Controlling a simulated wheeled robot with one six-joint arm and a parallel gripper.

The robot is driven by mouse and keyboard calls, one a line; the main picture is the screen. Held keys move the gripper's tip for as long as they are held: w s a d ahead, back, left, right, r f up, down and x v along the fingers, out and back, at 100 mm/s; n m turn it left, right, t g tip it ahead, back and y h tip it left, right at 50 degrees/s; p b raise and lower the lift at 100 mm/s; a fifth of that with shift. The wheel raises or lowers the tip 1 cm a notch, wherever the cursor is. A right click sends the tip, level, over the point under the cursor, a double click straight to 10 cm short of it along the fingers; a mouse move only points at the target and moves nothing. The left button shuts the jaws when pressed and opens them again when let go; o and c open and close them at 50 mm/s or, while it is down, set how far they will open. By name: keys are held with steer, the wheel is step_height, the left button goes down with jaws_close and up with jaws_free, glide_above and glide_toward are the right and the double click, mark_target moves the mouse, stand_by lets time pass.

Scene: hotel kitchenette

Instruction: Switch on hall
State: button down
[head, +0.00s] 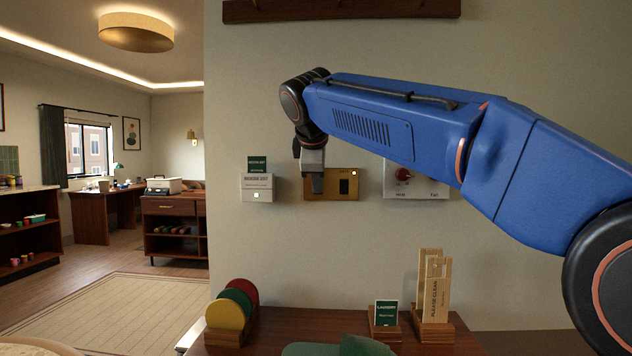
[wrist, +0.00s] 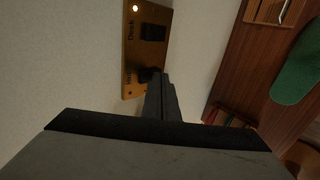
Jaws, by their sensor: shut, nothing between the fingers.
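A brass switch plate (head: 333,196) is on the wall in the head view, with my gripper (head: 312,188) in front of its left part. The plate (wrist: 132,50) also shows in the wrist view, with two dark rocker switches. The upper one there (wrist: 153,32) is beside the label "Desk", and a small light (wrist: 135,8) glows near that end. The lower switch (wrist: 148,74) is beside a partly hidden label that seems to start with "Ha". My shut, empty gripper (wrist: 158,82) is right at this lower switch and partly covers it; I cannot tell whether it touches.
A white "ROOM 207" unit (head: 257,188) is left of the plate, and a panel with a red knob (head: 403,174) is right. Below, a wooden counter (head: 290,325) holds coloured discs (head: 229,310), a laundry sign (head: 386,312) and a wooden card holder (head: 433,328).

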steer(key=shift+w+f, duration=0.15)
steer(key=shift+w, duration=0.2)
stand_by(0.4)
steer(key=shift+r, duration=1)
